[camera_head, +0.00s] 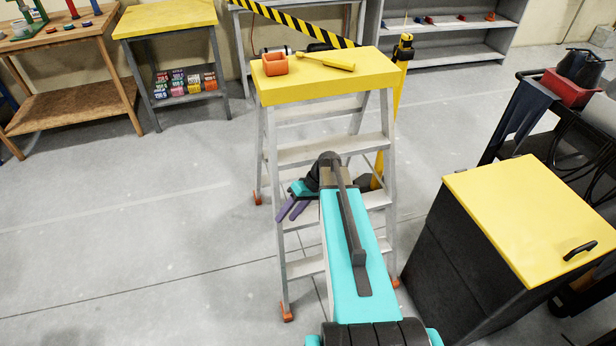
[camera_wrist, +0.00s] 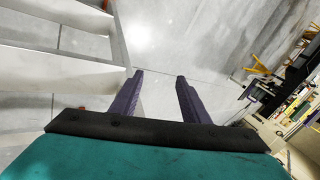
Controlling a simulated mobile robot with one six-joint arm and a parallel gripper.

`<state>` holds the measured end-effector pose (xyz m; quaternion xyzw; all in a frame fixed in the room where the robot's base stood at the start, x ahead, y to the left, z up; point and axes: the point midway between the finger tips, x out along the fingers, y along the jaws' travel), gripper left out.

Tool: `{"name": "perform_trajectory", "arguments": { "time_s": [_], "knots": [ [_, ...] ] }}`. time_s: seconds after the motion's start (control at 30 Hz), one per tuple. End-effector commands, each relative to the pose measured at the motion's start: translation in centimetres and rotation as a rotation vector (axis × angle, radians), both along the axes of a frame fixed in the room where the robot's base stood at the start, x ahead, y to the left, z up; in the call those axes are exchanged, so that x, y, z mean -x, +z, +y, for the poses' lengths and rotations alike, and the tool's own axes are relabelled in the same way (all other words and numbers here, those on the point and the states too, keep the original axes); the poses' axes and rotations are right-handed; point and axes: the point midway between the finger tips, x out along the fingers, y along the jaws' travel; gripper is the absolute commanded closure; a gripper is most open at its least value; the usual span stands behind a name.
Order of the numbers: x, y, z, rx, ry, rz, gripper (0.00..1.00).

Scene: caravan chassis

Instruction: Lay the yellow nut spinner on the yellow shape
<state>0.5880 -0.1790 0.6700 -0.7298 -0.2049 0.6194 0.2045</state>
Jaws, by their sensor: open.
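A yellow tool with a thick handle and thin shaft, which looks like the nut spinner (camera_head: 325,62), lies on the yellow top (camera_head: 330,85) of a stepladder. I cannot make out a separate yellow shape; several surfaces are yellow. My gripper (camera_head: 293,208) is in front of the ladder, well below its top, with its purple fingers pointing down to the left. In the wrist view my gripper (camera_wrist: 160,79) has its fingers apart with nothing between them, only floor beyond. The spinner is not in the wrist view.
An orange open box (camera_head: 275,64) stands on the ladder top left of the tool. The ladder steps (camera_head: 330,150) are close to my arm. A black cabinet with a yellow top (camera_head: 530,215) and black handle stands at right. A yellow-topped table (camera_head: 165,18) stands back left. Floor at left is clear.

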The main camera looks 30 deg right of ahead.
Motion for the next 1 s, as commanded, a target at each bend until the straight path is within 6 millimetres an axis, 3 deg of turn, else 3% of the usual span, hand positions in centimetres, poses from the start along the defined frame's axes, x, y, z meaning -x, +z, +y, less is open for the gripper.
{"name": "perform_trajectory", "arguments": {
  "time_s": [0.03, 0.2, 0.5, 0.73, 1.0],
  "knots": [
    [1.2, -1.7, 2.1, 0.01, 0.01, 0.049, 0.58],
    [5.0, -6.7, 7.0, 0.068, 0.027, 0.196, 0.58],
    [13.4, -13.7, 13.7, 0.219, 0.067, 0.416, 0.58],
    [20.6, -17.5, 16.7, 0.37, 0.107, 0.542, 0.58],
    [27.3, -20.1, 17.8, 0.533, 0.144, 0.622, 0.58]
  ]
}}
